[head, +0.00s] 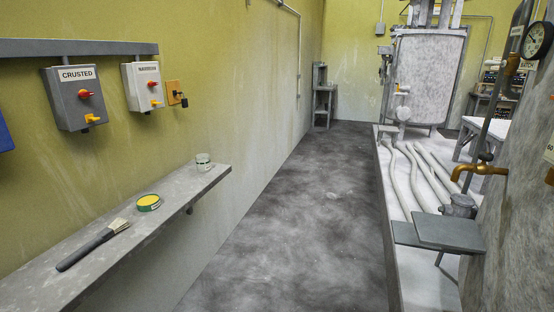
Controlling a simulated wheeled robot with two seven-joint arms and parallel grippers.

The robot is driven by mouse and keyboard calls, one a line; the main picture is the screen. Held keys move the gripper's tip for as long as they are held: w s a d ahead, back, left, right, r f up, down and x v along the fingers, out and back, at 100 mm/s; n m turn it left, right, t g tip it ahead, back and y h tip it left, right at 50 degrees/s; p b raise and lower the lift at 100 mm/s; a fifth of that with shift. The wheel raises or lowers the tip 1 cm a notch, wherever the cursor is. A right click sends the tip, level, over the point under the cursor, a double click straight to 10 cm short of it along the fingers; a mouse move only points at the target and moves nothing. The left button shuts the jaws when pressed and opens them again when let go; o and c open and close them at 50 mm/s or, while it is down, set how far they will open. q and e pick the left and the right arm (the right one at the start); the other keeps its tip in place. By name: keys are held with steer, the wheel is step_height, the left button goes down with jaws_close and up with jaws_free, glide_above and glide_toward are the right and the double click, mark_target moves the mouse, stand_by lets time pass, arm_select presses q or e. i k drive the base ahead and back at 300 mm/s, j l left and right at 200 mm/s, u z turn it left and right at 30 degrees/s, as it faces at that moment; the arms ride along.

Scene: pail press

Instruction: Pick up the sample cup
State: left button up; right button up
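Neither of my grippers is in view, and nothing in the picture is held.
Switch boxes (76,98) hang above. Grey plates (448,232) jut out at the right, with pale hoses (415,180) behind. The dark floor (310,220) between is clear.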

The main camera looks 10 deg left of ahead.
mark_target(203, 160)
steer(key=i+u, duration=0.1)
steer(key=i, duration=0.5)
steer(key=i+l+u, duration=0.1)
steer(key=i, duration=0.45)
steer(key=i+l+u, duration=0.1)
steer(key=i, duration=0.45)
steer(key=l, duration=0.1)
